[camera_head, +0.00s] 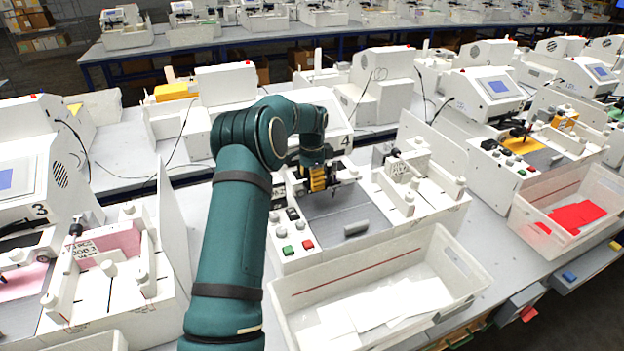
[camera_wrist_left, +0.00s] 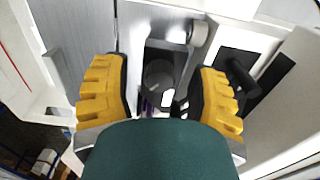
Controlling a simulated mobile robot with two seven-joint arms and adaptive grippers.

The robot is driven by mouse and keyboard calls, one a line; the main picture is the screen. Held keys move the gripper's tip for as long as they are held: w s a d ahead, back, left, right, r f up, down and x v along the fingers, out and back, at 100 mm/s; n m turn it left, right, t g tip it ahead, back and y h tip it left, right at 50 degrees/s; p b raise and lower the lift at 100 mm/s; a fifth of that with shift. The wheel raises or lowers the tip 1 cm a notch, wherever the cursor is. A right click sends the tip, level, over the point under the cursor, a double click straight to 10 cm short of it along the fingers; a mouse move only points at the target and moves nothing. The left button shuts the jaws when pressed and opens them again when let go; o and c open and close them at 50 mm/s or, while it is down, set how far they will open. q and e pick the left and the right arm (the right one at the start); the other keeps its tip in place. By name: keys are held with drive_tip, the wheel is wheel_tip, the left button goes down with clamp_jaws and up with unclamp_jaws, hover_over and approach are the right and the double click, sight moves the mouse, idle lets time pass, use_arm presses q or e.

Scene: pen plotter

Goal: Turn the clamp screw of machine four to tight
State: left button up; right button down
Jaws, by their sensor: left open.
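Machine four (camera_head: 345,141), marked with a 4, is a white pen plotter in the middle of the head view, with a grey bed (camera_head: 372,216) and green and red buttons at the front left. My left gripper (camera_head: 320,182) is over the left rear part of its bed. In the left wrist view its two yellow-padded fingers (camera_wrist_left: 162,98) stand apart. Between them shows a dark round part (camera_wrist_left: 159,76) in a grey metal bracket, perhaps the clamp screw; I cannot tell whether the fingers touch it. In the head view my arm and gripper hide that spot. My right gripper is not in view.
A white bin (camera_head: 450,262) with white sheets stands in front of machine four. Machine three (camera_head: 40,209) is at the left, and another plotter with a yellow sheet (camera_head: 520,145) at the right. A bin with red sheets (camera_head: 600,188) stands before it. Upright white panels flank the machines.

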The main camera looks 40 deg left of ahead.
use_arm(q)
clamp_jaws()
drive_tip(key=shift+m, duration=0.4)
drive_tip(key=m+p, duration=0.1)
drive_tip(key=m, duration=0.2)
drive_tip(key=shift+r+m, duration=0.1)
drive_tip(key=shift+m, duration=0.3)
drive_tip(key=m+p, duration=0.1)
drive_tip(key=m, duration=0.4)
drive_tip(key=shift+m+p, duration=0.3)
drive_tip(key=shift+p, duration=0.05)
drive_tip(key=m, duration=0.4)
drive_tip(key=shift+m+p, duration=0.3)
drive_tip(key=shift+p, duration=0.05)
drive_tip(key=m, duration=0.5)
